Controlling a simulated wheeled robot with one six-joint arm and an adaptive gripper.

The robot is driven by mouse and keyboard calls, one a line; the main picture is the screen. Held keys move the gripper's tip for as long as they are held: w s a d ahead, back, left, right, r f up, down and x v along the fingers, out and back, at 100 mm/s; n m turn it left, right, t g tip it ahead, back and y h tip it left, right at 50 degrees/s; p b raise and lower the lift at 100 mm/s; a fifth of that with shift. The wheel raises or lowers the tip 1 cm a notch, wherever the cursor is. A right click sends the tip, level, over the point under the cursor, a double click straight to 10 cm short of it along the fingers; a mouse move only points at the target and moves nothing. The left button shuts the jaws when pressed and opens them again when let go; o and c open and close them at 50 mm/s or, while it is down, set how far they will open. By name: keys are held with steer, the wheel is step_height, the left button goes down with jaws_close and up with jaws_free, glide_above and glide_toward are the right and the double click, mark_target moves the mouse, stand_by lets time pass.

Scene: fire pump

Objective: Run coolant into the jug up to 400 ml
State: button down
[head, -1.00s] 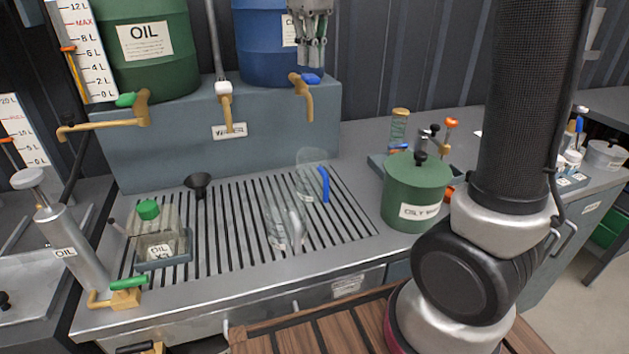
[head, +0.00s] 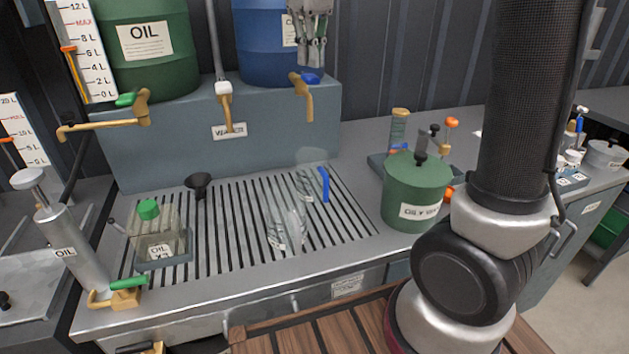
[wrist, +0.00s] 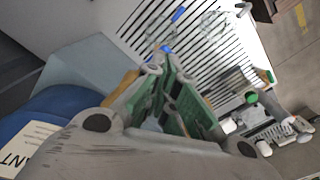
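The blue coolant drum (head: 262,45) stands on the grey block, its label partly hidden by my gripper. Its brass tap (head: 303,95) has a blue lever (head: 312,77). A clear jug with a blue handle (head: 325,184) stands upright on the slatted drain below the tap spout; I see no liquid in it and no stream. My gripper (head: 312,62) points down just above the blue lever. In the wrist view my fingertips (wrist: 163,65) are close together beside a blue part; whether they touch it or are fully shut is unclear.
A second clear vessel (head: 287,228) stands nearer on the drain, with a black funnel (head: 199,184) and an oil box (head: 158,238) to the left. The green oily-waste can (head: 413,190) is at right. Oil (head: 145,100) and water (head: 226,105) taps are left of the coolant tap.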

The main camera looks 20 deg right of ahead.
mark_target(311, 76)
steer(key=shift+f, duration=0.2)
steer(key=shift+f, duration=1.6)
stand_by(6.2)
